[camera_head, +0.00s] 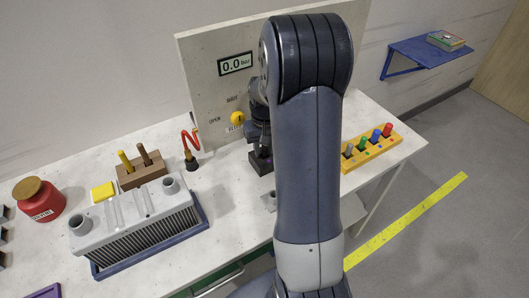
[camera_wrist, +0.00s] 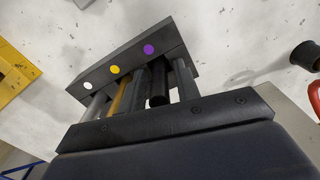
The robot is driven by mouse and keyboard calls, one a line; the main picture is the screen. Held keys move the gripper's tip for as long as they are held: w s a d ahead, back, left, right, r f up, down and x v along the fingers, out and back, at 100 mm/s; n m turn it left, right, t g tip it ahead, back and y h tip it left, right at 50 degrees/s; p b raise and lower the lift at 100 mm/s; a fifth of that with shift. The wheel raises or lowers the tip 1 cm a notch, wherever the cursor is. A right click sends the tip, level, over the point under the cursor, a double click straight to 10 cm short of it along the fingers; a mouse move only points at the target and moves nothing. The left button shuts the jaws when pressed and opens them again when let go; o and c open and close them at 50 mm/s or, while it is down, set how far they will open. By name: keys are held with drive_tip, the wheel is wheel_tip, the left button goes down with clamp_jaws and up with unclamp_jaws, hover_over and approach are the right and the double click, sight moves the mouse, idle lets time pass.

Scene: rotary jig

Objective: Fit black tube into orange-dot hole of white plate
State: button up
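A dark block (camera_wrist: 128,66) with white, yellow-orange and purple dots fills the upper part of the wrist view. Several rods run between it and a nearer dark bar with screws. One is a black tube (camera_wrist: 158,88), with an orange one (camera_wrist: 118,97) to its left and grey ones at the sides. In the head view, my gripper (camera_head: 259,138) is low beside the upright panel, at a small dark block with a purple dot (camera_head: 262,163). My arm hides much of it. I cannot make out its fingertips or a grip. I cannot identify a white plate with an orange-dot hole.
The pale upright panel (camera_head: 208,75) carries a 0.0 bar display and a yellow knob. A red coiled piece (camera_head: 190,142), a brown two-peg block (camera_head: 140,176), a grey finned unit (camera_head: 130,220) and a red jar (camera_head: 40,200) stand left. A yellow peg rack (camera_head: 372,154) stands right.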

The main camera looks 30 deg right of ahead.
clamp_jaws()
drive_tip(key=shift+r, duration=0.1)
